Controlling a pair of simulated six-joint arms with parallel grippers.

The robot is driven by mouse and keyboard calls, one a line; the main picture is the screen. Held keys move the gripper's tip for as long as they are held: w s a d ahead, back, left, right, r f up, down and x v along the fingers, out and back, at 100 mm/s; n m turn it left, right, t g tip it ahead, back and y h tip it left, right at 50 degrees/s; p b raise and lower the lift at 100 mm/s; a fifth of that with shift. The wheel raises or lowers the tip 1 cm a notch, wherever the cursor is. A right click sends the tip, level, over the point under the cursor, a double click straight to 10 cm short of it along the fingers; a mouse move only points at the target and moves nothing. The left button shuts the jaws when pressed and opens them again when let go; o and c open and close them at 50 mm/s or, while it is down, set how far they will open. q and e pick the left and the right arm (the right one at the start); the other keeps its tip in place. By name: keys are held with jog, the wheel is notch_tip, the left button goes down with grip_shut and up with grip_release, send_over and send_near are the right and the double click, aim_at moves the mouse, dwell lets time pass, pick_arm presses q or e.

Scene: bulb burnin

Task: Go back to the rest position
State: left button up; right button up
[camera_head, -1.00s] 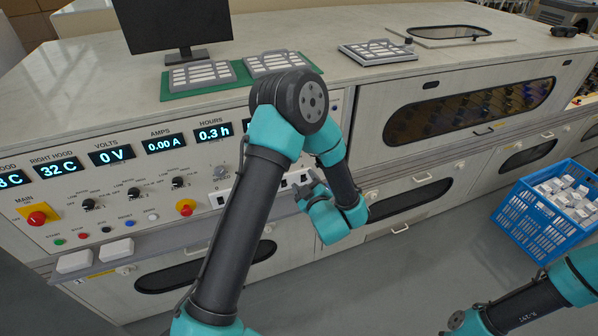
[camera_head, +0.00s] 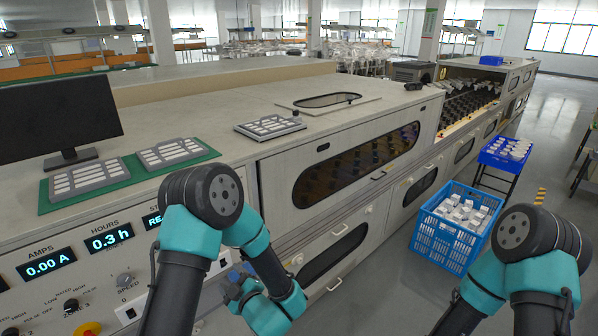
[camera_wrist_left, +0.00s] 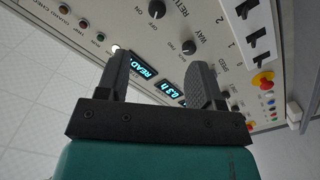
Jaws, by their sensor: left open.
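My left gripper (camera_head: 240,287) is in front of the control panel (camera_head: 112,262), partly hidden by my own arm in the head view. In the left wrist view my left gripper (camera_wrist_left: 160,82) has its two dark fingers spread apart with nothing between them. The panel's knobs, buttons and lit displays lie beyond the fingers. My right arm shows at the lower right of the head view, but its gripper is out of the picture.
A monitor (camera_head: 62,118), a green mat (camera_head: 90,193) with two slotted trays and another tray (camera_head: 270,127) are on the bench top. A blue crate (camera_head: 440,238) of white boxes stands on the floor. A blue bin (camera_head: 490,157) on a stand is beyond it.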

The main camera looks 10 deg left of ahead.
pick_arm(q)
notch_tip(320, 180, down, 15)
jog(key=s+m+g+h, duration=0.3)
jog(key=m+h, duration=0.6)
jog(key=h, duration=0.2)
jog(key=s+d+f+m+g+h, duration=0.1)
jog(key=s+f+m+g+h, duration=0.2)
jog(key=s, duration=0.4)
jog(key=s+d+f+m+g+h, duration=0.2)
jog(key=s+f+m+g+h, duration=0.1)
jog(key=s, duration=0.4)
jog(key=shift+s+d+f+m+g, duration=0.15)
jog(key=shift+d+f+m+g, duration=0.25)
jog(key=shift+g, duration=0.7)
jog(key=shift+a, duration=0.1)
jog(key=shift+c, duration=0.4)
